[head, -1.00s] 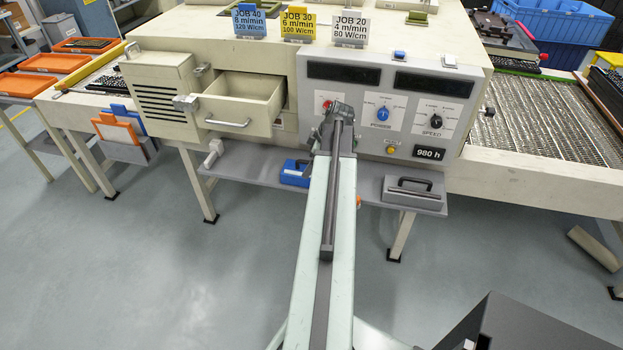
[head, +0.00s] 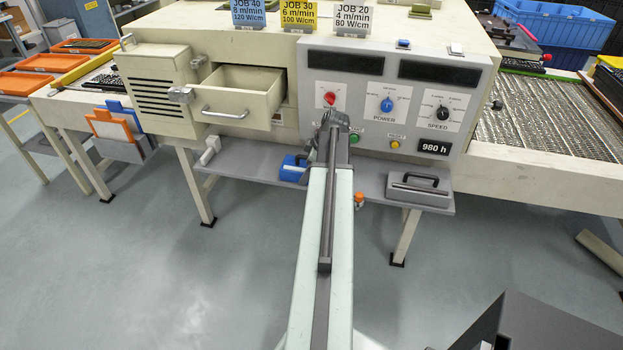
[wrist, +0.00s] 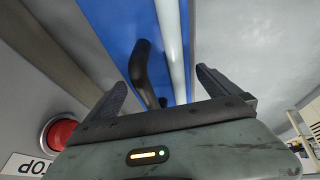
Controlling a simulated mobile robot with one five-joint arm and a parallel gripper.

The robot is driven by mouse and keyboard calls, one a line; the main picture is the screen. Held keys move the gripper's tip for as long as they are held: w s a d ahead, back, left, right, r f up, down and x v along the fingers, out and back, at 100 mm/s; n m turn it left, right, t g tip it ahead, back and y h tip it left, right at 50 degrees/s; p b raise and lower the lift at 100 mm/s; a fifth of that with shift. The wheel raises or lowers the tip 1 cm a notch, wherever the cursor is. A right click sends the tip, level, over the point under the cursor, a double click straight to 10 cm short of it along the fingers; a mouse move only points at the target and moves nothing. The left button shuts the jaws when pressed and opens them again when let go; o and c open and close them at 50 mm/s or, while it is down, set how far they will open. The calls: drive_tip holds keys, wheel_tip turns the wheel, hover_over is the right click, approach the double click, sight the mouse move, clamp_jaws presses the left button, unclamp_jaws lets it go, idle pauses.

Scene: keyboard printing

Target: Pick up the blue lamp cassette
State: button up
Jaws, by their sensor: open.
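The blue lamp cassette (head: 292,170) lies on the grey shelf below the machine's front, partly hidden behind my arm in the head view. In the wrist view the blue cassette (wrist: 112,30) fills the upper middle, with a dark handle (wrist: 139,66) and a pale tube along it. My gripper (wrist: 162,79) is open, its two dark fingers spread on either side of the handle and the tube in the picture. I cannot tell whether the fingers touch the cassette. In the head view the fingertips cannot be made out.
A grey cassette (head: 418,188) with a black handle lies at the shelf's right end. An open, empty drawer (head: 240,88) juts out above the shelf (head: 245,160). A red stop button (wrist: 62,132) is at the left of the wrist view. The control panel (head: 370,118) stands behind my arm.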

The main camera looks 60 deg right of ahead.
drive_tip(key=shift+r, duration=0.1)
drive_tip(key=shift+c, duration=0.3)
drive_tip(key=c, duration=1.9)
drive_tip(key=shift+o, duration=0.2)
drive_tip(key=shift+r, duration=0.1)
